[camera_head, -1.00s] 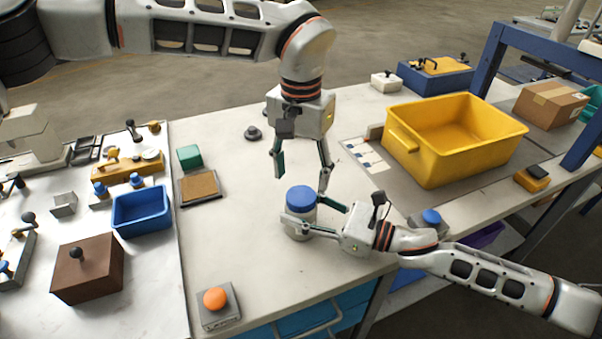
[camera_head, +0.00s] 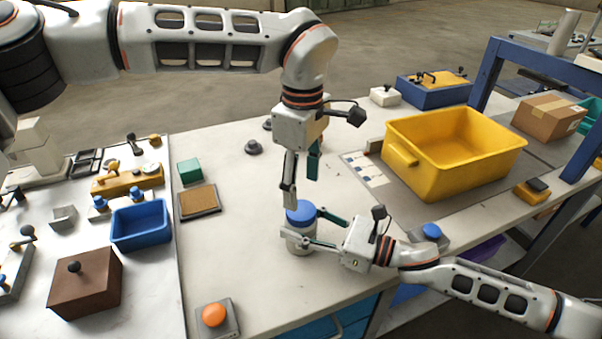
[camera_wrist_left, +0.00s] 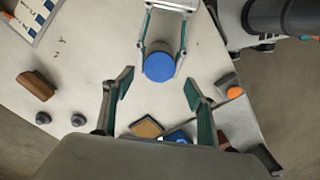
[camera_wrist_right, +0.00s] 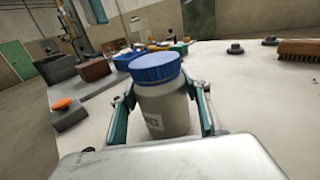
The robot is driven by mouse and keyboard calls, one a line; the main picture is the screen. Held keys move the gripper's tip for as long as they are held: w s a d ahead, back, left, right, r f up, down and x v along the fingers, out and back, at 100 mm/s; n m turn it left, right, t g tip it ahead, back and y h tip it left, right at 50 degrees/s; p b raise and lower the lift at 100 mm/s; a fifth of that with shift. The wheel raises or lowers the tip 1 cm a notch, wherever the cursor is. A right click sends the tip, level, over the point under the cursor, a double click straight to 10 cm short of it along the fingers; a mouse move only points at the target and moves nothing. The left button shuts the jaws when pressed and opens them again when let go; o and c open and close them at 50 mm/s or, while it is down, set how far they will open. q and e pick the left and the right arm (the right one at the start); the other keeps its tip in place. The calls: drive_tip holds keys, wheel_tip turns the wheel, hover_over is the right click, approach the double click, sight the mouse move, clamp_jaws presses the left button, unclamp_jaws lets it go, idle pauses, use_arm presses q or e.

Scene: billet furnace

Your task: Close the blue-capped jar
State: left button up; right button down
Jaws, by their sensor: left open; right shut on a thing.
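The jar (camera_head: 300,240) is a grey-white pot with a small label, upright on the table. Its blue cap (camera_head: 300,213) sits on top; the cap also shows in the right wrist view (camera_wrist_right: 155,67) and the left wrist view (camera_wrist_left: 159,67). I cannot tell whether it is tight. My right gripper (camera_head: 313,229) is shut on the jar body from the right, a finger on each side, below the cap. My left gripper (camera_head: 301,193) points down above and slightly behind the cap, open and empty, its fingertips apart from the cap.
A yellow bin (camera_head: 455,150) stands to the right. An orange button (camera_head: 214,315) is at the front left. A blue tray (camera_head: 140,226), a brown box (camera_head: 86,283) and a cork-topped pad (camera_head: 198,201) lie left. The table behind the jar is mostly clear.

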sight(301, 209)
use_arm(q)
drive_tip(key=n, duration=0.5)
drive_tip(key=shift+r+n, duration=0.25)
drive_tip(key=shift+n, duration=0.15)
drive_tip(key=n, duration=0.5)
drive_tip(key=shift+r, duration=0.2)
drive_tip(key=n, duration=0.6)
drive_tip(key=shift+r, duration=0.25)
drive_tip(key=n, duration=0.6)
drive_tip(key=shift+w+a+r+n, duration=0.1)
drive_tip(key=shift+r+n, duration=0.15)
drive_tip(key=shift+n, duration=0.05)
drive_tip(key=shift+f, duration=0.1)
drive_tip(key=shift+f, duration=3.9)
